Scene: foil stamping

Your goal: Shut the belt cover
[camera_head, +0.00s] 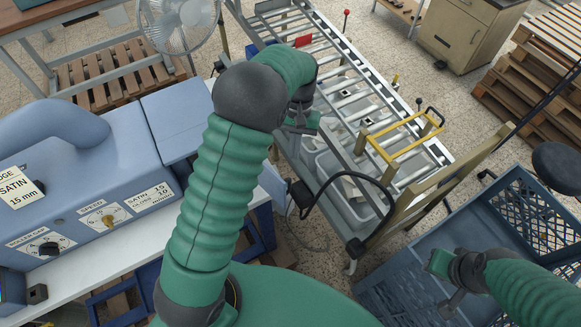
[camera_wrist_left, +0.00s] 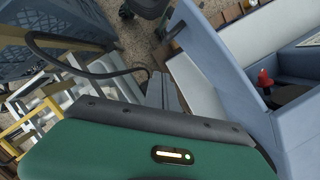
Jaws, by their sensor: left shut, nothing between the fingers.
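The laminator-like machine (camera_head: 90,190) is a blue-grey box on the left bench. A blue-grey panel (camera_head: 272,188), which looks like the belt cover, stands at its right end, partly hidden by my left arm. In the left wrist view a large blue-grey panel (camera_wrist_left: 222,65) stands out at an angle beside a recess with a red knob (camera_wrist_left: 265,78). My left gripper (camera_head: 302,124) is above and right of the panel, empty. Its fingers show shut in the left wrist view (camera_wrist_left: 163,92), apart from the panel. My right gripper (camera_head: 444,283) is over the blue crate; its fingers are unclear.
A roller conveyor (camera_head: 345,75) with a yellow frame (camera_head: 398,145) stands right of the bench. A black cable (camera_head: 350,175) loops close to my left gripper. A blue crate (camera_head: 415,250) is at lower right. A fan (camera_head: 180,22) and pallets are behind.

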